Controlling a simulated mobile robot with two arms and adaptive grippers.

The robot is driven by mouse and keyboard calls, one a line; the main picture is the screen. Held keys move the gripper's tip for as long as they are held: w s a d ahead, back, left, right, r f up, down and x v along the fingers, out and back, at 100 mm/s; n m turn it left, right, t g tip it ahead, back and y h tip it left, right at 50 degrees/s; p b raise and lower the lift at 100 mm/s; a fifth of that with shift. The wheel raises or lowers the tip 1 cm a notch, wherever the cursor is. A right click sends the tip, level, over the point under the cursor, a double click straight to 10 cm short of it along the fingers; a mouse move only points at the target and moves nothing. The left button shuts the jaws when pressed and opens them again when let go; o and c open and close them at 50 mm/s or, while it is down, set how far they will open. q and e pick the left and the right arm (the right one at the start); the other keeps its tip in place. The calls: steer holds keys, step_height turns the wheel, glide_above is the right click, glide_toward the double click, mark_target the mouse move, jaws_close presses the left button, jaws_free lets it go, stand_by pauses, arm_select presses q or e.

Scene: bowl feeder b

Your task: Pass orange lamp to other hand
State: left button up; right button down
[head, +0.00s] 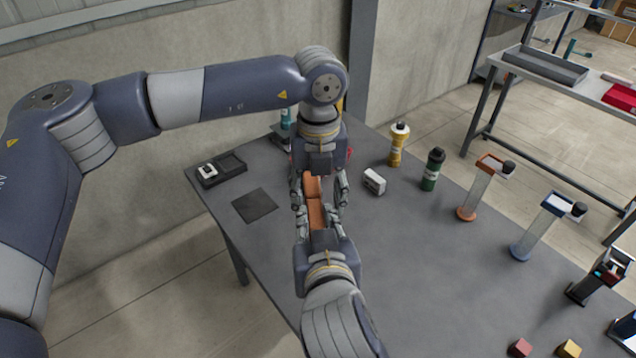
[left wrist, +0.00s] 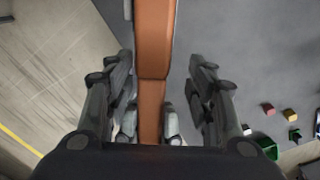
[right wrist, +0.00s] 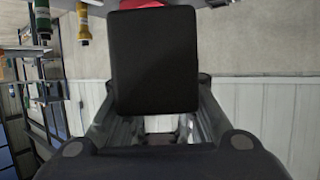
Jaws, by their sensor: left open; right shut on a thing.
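The orange lamp (head: 314,214) is a long orange body held above the table between my two grippers. In the left wrist view it runs down the middle (left wrist: 154,45), between the fingers. My right gripper (head: 318,222) reaches in from the front and is shut on the lamp. In the right wrist view a black rectangular face (right wrist: 152,60), apparently part of the lamp, fills the upper middle. My left gripper (head: 319,192) comes from the far side, with open fingers on either side of the lamp and gaps visible in the left wrist view. The fingers hide parts of the lamp.
On the grey table (head: 410,265) are a black tray (head: 232,163), a dark square (head: 254,205), a white box (head: 374,181), a yellow bottle (head: 397,147) and a green bottle (head: 432,168). Orange (head: 481,188) and blue (head: 542,226) stands are at right. The front-middle tabletop is clear.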

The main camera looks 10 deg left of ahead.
arm_select(q)
steer(key=shift+f, duration=0.1)
arm_select(e)
steer(key=shift+r, duration=0.1)
arm_select(q)
jaws_close()
steer(key=shift+d, duration=0.1)
arm_select(e)
steer(key=c, duration=1.2)
jaws_free()
steer(key=shift+a, duration=0.1)
steer(key=shift+c, duration=0.2)
